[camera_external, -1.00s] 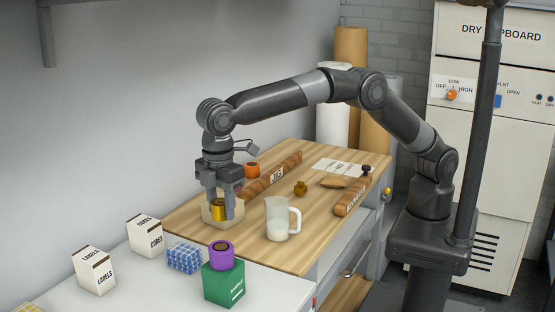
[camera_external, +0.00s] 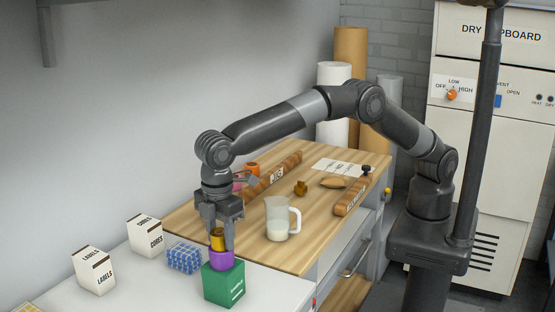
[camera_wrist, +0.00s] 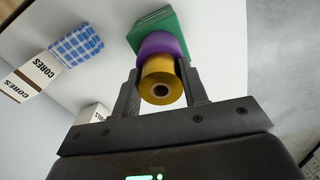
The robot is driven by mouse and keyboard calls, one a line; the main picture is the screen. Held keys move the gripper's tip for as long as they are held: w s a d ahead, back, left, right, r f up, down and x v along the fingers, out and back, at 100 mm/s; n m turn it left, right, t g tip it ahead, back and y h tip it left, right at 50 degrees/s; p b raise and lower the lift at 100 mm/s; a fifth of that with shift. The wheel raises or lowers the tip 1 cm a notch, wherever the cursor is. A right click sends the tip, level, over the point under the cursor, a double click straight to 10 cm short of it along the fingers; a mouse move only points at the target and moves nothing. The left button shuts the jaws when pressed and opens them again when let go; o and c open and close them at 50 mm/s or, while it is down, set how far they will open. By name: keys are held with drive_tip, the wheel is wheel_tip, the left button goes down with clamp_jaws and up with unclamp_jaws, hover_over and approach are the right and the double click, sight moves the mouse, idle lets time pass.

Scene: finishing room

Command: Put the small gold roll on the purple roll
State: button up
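The small gold roll (camera_external: 217,238) is between the two fingers of my gripper (camera_external: 221,245), which looks shut on it. In the wrist view, the gold roll (camera_wrist: 160,85) shows its end with a dark core hole, with a finger close on each side. The purple roll (camera_external: 221,260) stands on a green box (camera_external: 223,284). The gold roll is right over the purple roll and appears to touch it, though a small gap cannot be ruled out. The purple roll also shows behind the gold one in the wrist view (camera_wrist: 163,43).
A jug (camera_external: 278,219) stands on the wooden bench (camera_external: 285,256). An orange roll (camera_external: 253,169) and a brown JIG bar (camera_external: 287,166) lie behind.

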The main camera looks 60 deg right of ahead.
sight(224, 227)
drive_tip(key=o, duration=0.4)
drive_tip(key=shift+o, duration=0.2)
drive_tip(key=shift+r, duration=0.1)
wheel_tip(224, 227, up, 12)
drive_tip(key=shift+r, duration=0.1)
